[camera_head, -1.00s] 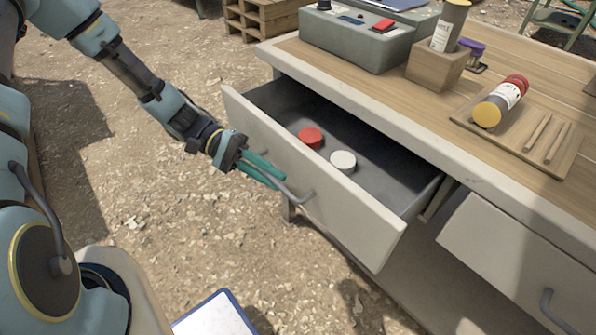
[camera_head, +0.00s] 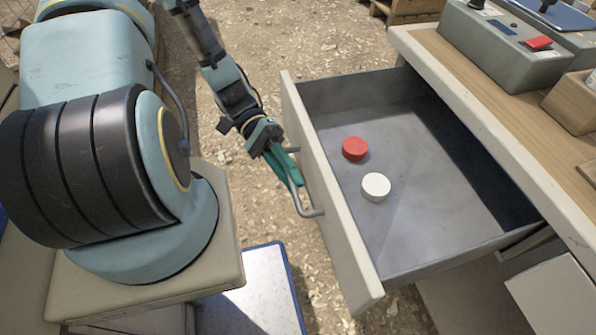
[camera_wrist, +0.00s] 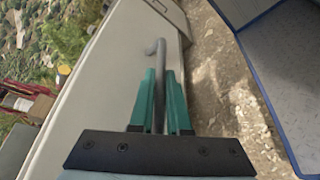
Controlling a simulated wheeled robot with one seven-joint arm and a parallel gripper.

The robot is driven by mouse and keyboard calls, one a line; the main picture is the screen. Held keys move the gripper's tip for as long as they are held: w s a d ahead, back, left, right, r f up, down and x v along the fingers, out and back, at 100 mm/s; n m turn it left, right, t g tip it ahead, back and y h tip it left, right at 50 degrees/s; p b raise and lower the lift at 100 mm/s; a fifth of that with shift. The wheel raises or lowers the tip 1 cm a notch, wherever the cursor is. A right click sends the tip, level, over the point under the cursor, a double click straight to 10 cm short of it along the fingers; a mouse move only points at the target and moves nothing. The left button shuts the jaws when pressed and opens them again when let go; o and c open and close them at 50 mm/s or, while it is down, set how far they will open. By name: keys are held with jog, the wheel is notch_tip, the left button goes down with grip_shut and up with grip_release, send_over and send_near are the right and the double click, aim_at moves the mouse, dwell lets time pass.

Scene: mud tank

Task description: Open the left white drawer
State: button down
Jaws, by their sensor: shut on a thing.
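The left white drawer (camera_head: 335,212) is pulled far out from the workbench in the head view, with its grey inside showing. A red round piece (camera_head: 355,148) and a white round piece (camera_head: 376,187) lie on its floor. My gripper (camera_head: 287,168) is at the drawer's front, its green fingers shut on the grey bar handle (camera_head: 304,207). In the wrist view, the handle (camera_wrist: 160,62) runs between the two green fingers (camera_wrist: 160,100), and the drawer front (camera_wrist: 110,75) lies just left of them.
The wooden workbench top (camera_head: 436,55) carries a grey control box (camera_head: 500,42) with a red button and a wooden block (camera_head: 577,100). A second white drawer front (camera_head: 555,295) is at the lower right. A blue-edged white panel (camera_head: 262,290) lies near my base.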

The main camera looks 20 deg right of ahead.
jog(key=c, duration=0.9)
grip_release()
jog(key=b+v, duration=0.1)
jog(key=v, duration=1)
jog(key=w+a+r+n+t+y+p, duration=0.1)
jog(key=w+a+r+n+t+p, duration=0.1)
jog(key=r+t, duration=0.3)
jog(key=w+a+r+n+t+y+p, duration=0.2)
jog(key=w+a+r+t+p, duration=0.1)
jog(key=r, duration=0.6)
jog(key=w+a+r+n+t+y+p, duration=0.2)
jog(key=a+r+t+p, duration=0.2)
jog(key=a+r+t, duration=0.2)
jog(key=shift+w+a+r+t, duration=0.1)
jog(key=shift+w+r+t, duration=0.15)
jog(key=shift+t, duration=0.3)
jog(key=shift+w+a+r+t, duration=0.15)
jog(key=shift+r+t, duration=0.15)
jog(key=shift+t, duration=0.25)
